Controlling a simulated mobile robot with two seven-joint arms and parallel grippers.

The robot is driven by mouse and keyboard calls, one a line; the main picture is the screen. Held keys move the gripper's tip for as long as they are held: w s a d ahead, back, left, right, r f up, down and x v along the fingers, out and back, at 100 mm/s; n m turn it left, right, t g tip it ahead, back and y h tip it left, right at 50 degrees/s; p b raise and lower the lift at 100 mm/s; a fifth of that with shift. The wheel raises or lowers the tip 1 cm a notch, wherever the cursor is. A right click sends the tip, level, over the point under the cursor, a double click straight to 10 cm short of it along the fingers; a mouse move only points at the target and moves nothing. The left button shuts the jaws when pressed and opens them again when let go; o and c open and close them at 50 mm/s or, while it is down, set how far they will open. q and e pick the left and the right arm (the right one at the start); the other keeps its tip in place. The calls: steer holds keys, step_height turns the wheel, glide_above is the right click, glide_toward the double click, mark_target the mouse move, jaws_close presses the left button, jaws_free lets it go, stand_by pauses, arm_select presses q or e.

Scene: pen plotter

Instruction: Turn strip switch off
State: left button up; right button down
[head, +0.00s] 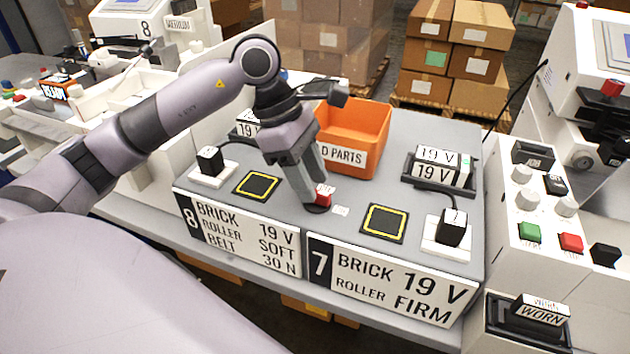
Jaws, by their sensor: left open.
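A small red switch (323,193) with white lettering on its top stands near the front middle of the grey bench top. I take it for the strip switch; whether it is on or off cannot be told. My left gripper (314,204) points down right at it, with its fingers at the switch's left side and partly hiding it. The gripper is open. Whether a finger touches the switch cannot be told. My right gripper is not in view.
An orange parts bin (357,125) stands just behind the gripper. Black bricks stand in white holders at left (210,160) and right (450,228). A tray of 19 V bricks (437,168) sits at the back right. Yellow-edged black pads (384,222) flank the switch.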

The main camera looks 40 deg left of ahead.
arm_select(q)
steer(key=shift+x, duration=0.95)
steer(key=shift+r, duration=0.1)
jaws_close()
